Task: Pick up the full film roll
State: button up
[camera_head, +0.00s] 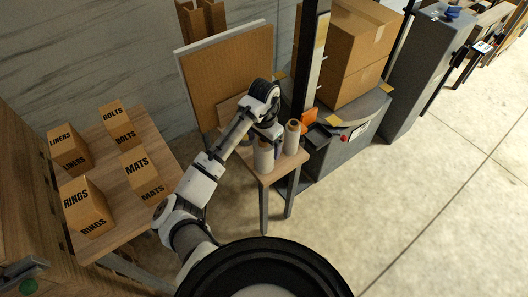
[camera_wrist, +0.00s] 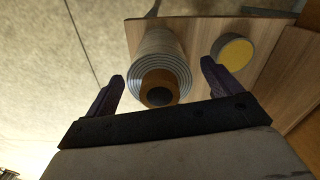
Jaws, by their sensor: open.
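A thick film roll (camera_wrist: 172,50) with grey wound layers and a brown hollow core stands in the wrist view, its open end facing the camera. My gripper (camera_wrist: 162,70) is open, with one dark finger on each side of this roll's core end in the picture. I cannot tell how deep the fingers reach; none visibly grips the roll. In the head view two upright pale rolls, one at left (camera_head: 263,157) and one at right (camera_head: 292,138), stand on a small wooden table (camera_head: 270,176). My gripper (camera_head: 271,133) is close by them. Which one it faces is unclear.
A round yellow-topped item (camera_wrist: 236,52) stands right of the roll in the wrist view. A dark wrapping-machine mast (camera_head: 311,60) and stacked cartons (camera_head: 350,45) stand right of the table. A board (camera_head: 228,75) leans behind. Labelled boxes (camera_head: 88,207) stand left.

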jog(key=shift+f, duration=0.65)
jog(key=c, duration=1.2)
jog(key=shift+c, duration=0.3)
jog(key=shift+r, duration=0.15)
